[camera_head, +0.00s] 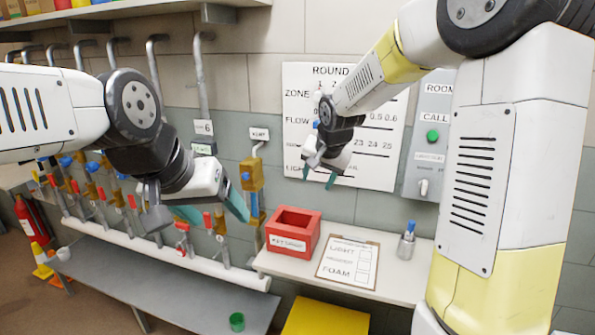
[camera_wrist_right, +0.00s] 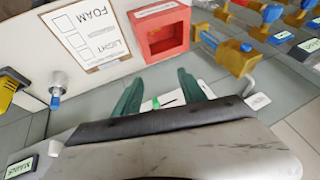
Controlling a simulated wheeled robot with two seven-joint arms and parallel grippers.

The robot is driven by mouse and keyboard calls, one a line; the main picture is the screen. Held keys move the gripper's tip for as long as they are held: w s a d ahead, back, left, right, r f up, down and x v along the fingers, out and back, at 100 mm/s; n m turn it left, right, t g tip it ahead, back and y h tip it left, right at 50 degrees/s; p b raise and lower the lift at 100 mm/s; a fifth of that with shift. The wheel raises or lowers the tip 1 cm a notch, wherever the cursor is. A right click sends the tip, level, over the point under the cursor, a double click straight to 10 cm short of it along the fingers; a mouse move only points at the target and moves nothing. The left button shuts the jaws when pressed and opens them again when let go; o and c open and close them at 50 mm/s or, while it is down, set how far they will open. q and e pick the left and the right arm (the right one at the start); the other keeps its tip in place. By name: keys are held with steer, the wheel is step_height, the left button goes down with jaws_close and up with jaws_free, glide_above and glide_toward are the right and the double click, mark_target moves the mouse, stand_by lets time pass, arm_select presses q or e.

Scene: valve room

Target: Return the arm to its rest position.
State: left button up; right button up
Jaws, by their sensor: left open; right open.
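My left gripper (camera_head: 215,212) reaches in from the left, in front of the row of valves. Its teal fingers are apart with nothing between them. My right gripper (camera_head: 322,176) hangs in front of the white wall chart, above the shelf. It is open and empty, and its two teal fingers also show apart in the right wrist view (camera_wrist_right: 160,95). My right arm (camera_head: 490,180) fills much of the right side of the head view.
A red box (camera_head: 293,228) and a clipboard (camera_head: 348,262) lie on the white shelf (camera_head: 400,285), beside a small blue-topped metal object (camera_head: 406,243). A control panel (camera_head: 428,140) hangs on the wall. Valves with red handles line the left. A green cup (camera_head: 237,321) stands on the lower grey bench.

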steer(key=s+d+r+n, duration=0.1)
steer(key=s+d+r, duration=0.1)
steer(key=s, duration=0.7)
steer(key=s+d+r+n, duration=0.1)
steer(key=s+d+r, duration=0.2)
steer(key=s, duration=0.6)
steer(key=s+d+r+n, duration=0.2)
steer(key=s+d, duration=0.2)
steer(key=s, duration=0.5)
steer(key=shift+s+d+r, duration=0.15)
steer(key=shift+s+d, duration=0.05)
steer(key=shift+c, duration=0.4)
